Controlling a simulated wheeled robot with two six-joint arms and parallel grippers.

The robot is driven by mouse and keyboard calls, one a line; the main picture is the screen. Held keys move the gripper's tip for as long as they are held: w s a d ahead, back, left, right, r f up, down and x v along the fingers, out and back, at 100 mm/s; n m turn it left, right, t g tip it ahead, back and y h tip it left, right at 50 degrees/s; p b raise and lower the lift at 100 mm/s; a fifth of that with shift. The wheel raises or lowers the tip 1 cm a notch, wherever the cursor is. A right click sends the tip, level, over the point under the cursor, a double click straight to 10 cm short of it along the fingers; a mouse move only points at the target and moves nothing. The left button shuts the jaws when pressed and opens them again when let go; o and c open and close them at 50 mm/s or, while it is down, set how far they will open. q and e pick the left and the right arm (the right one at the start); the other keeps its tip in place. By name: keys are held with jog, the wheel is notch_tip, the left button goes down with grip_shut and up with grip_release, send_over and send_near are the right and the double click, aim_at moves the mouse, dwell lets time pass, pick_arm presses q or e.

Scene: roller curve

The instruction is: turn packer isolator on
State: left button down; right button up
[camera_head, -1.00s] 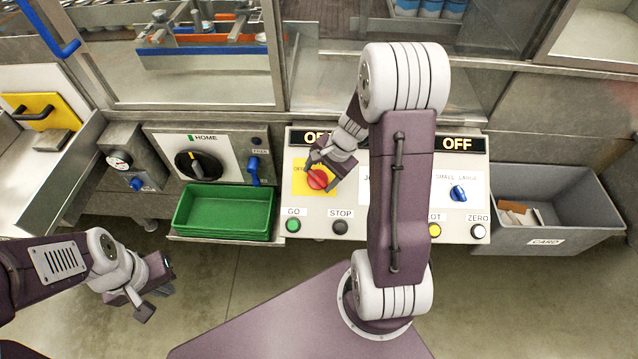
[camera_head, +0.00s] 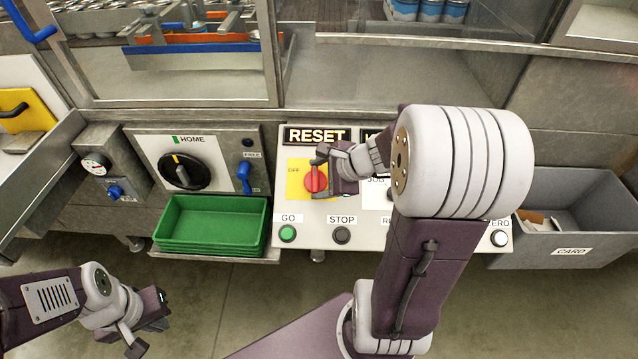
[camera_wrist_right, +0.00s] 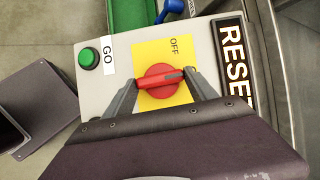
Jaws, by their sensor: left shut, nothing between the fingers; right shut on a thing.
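The packer isolator is a red rotary knob (camera_head: 314,181) on a yellow plate (camera_head: 294,190) marked OFF, on the white control panel (camera_head: 375,238). In the right wrist view the red knob (camera_wrist_right: 158,83) sits between the two fingers of my right gripper (camera_wrist_right: 160,95), which is shut on its handle. In the head view my right gripper (camera_head: 325,170) reaches the knob from the right. The knob's handle stands upright in the head view. The display above it (camera_head: 317,135) reads RESET. My left gripper (camera_head: 145,330) is shut and empty at lower left, away from the panel.
A green GO button (camera_head: 288,233) and a dark STOP button (camera_head: 341,235) sit below the knob. A green tray (camera_head: 212,225) and a HOME panel with a black dial (camera_head: 185,171) are to the left. A grey CARD bin (camera_head: 570,250) is at right. My right arm hides part of the panel.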

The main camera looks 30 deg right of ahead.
jog(key=shift+m+b, duration=0.3)
jog(key=shift+m, duration=0.1)
jog(key=o, duration=1.4)
jog(key=shift+c, duration=0.2)
jog(key=p+v, duration=0.3)
jog(key=v, duration=0.6)
jog(key=shift+s, duration=0.2)
